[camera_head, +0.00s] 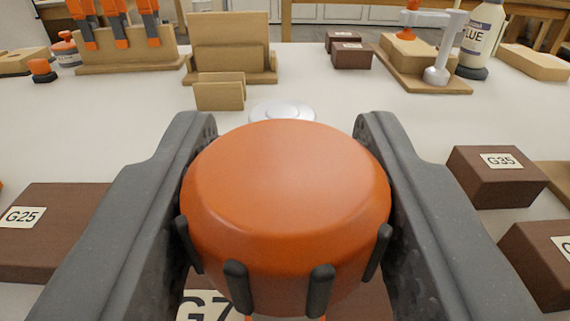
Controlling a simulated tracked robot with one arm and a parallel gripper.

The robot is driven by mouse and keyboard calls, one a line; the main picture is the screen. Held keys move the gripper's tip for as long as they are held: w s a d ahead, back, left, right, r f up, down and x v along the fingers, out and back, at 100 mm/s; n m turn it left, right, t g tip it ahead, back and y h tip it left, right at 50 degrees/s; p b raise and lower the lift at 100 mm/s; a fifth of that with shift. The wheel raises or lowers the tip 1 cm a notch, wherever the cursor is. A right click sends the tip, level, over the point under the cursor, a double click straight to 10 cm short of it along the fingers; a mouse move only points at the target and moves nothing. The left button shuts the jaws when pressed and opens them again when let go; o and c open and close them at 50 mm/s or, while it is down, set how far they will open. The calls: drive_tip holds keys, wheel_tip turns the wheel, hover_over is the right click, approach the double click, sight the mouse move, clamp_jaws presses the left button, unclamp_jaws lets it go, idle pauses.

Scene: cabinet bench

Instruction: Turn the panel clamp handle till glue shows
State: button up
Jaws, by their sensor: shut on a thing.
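A round orange handle with dark grip ribs (286,190) fills the middle of the view. My gripper (286,165) is shut on it, with one dark grey finger against its left side and the other against its right side. The handle hides most of what lies directly below it. Part of a label reading "G7" shows beneath its lower edge. I cannot see the panel joint or any glue on it.
Brown blocks lie at the left (60,228), labelled G25, and at the right (497,176), labelled G35. A silvery round disc (283,111) sits behind the handle. Wooden stands (233,50), a glue bottle (482,38) and an orange-capped jar (65,50) stand farther back. White bench shows between them.

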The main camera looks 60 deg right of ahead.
drive_tip(key=shift+w+a+m+g+h, duration=0.1)
drive_tip(key=shift+m+g+h, duration=0.5)
drive_tip(key=shift+m+g, duration=0.45)
drive_tip(key=shift+a+m+g+h, duration=0.1)
drive_tip(key=shift+m+g+h, duration=0.55)
drive_tip(key=shift+g, duration=0.7)
drive_tip(key=shift+m+g+h+b, duration=0.25)
drive_tip(key=shift+m+g+b, duration=0.5)
drive_tip(key=shift+g, duration=0.45)
drive_tip(key=shift+r+m+g, duration=0.25)
drive_tip(key=shift+m+g, duration=0.2)
drive_tip(key=shift+g, duration=0.05)
drive_tip(key=o, duration=1)
drive_tip(key=shift+c, duration=0.2)
drive_tip(key=shift+d+f, duration=0.1)
drive_tip(key=shift+f, duration=0.05)
